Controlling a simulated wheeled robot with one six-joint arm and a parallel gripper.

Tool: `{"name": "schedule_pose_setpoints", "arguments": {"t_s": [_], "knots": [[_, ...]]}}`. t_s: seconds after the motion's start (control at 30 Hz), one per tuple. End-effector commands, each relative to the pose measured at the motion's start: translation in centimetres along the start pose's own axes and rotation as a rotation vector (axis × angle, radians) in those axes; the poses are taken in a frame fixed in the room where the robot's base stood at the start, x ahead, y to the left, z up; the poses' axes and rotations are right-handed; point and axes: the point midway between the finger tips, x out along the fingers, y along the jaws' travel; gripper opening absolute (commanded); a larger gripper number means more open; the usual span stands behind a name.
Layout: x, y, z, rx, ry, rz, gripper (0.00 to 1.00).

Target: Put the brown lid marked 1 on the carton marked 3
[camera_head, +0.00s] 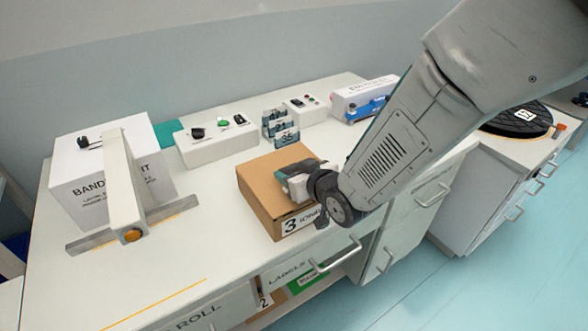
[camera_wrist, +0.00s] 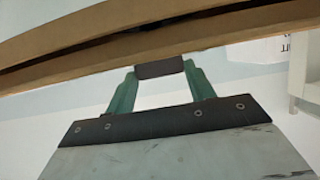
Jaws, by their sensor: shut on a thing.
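The carton marked 3 (camera_head: 262,208) stands on the white bench, its white label facing front. A flat brown top, which I take for the brown lid (camera_head: 262,173), covers it in the head view; no mark 1 can be read. My gripper (camera_head: 290,183) is over the right part of that top. In the wrist view my gripper (camera_wrist: 159,78) has its green fingers shut on a small dark brown block at the brown board's edge. Two brown bands with a dark gap between them cross the top there. I cannot tell whether lid and carton touch.
A banding machine (camera_head: 88,178) stands at left, with a control box (camera_head: 215,143) behind the carton. Small numbered blocks (camera_head: 280,125) and a white box with a blue item (camera_head: 365,97) are at the back. A black round plate (camera_head: 517,120) lies at right. The bench's front left is clear.

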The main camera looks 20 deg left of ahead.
Motion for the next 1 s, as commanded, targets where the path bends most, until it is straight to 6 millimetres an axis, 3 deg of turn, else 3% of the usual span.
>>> {"name": "schedule_pose_setpoints", "arguments": {"t_s": [0.37, 0.4, 0.47, 0.77, 1.0], "knots": [[0.4, 0.0, 0.9, 0.000, -0.001, 0.000, 0.31], [0.3, 0.0, 0.8, 0.000, 0.000, 0.000, 0.65], [0.3, 0.0, 0.8, 0.000, 0.000, 0.000, 0.79], [0.2, 0.0, 0.8, 0.000, 0.000, 0.000, 0.79], [-3.1, 0.0, 0.7, 0.000, 0.002, 0.000, 0.79]]}}
